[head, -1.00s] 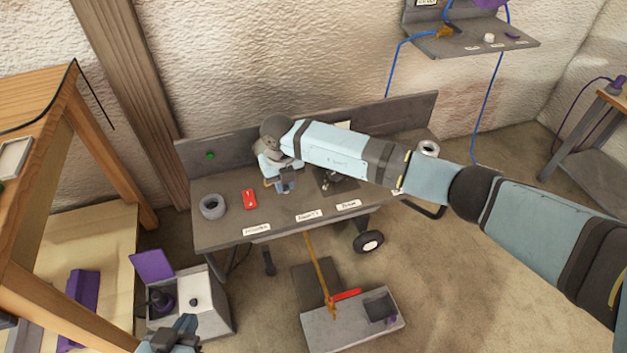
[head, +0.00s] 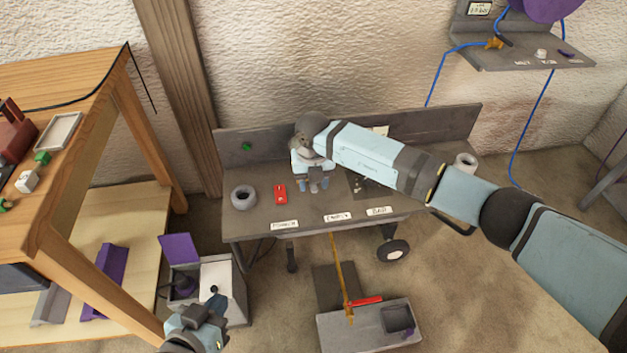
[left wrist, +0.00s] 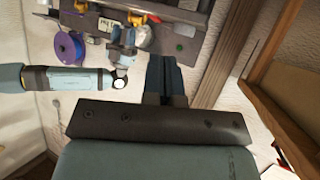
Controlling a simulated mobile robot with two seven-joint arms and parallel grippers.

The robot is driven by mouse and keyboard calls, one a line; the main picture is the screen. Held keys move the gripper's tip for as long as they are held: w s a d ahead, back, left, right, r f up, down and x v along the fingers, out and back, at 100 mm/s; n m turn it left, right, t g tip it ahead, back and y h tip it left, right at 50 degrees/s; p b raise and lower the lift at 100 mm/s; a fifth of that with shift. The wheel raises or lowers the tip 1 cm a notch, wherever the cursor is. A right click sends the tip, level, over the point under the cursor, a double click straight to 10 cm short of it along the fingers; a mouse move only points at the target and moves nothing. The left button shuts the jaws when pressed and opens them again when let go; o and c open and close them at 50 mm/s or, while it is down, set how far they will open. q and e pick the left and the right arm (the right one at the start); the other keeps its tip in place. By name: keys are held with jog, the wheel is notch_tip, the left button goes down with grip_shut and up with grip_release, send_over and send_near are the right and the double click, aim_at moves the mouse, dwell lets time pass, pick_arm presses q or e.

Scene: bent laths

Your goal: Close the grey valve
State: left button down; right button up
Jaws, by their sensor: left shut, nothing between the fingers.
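I cannot pick out a grey valve with certainty. A brass fitting (head: 494,43) with a dark lever sits on the wall shelf at the upper right, joined to blue hose. My left gripper (head: 213,302) is low in the head view, by the white-topped box; its fingers are together and empty, and they also show in the left wrist view (left wrist: 164,72). My right gripper (head: 318,184) points down over the grey bench (head: 290,215), between the red object (head: 280,194) and the dark plate. Its fingers look apart, with nothing visible between them.
A grey ring (head: 243,196) lies on the bench's left and a white roll (head: 465,161) at its right end. A box with a purple flap (head: 181,248) stands below. A wooden table (head: 85,90) is at left. A grey floor box (head: 370,325) has a red bar (head: 365,300).

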aim_at(313, 185)
jog(key=shift+r, duration=0.1)
notch_tip(313, 185, up, 14)
jog(key=p, duration=0.2)
jog(key=shift+f, duration=0.2)
jog(key=shift+s, duration=0.1)
dwell(0.5)
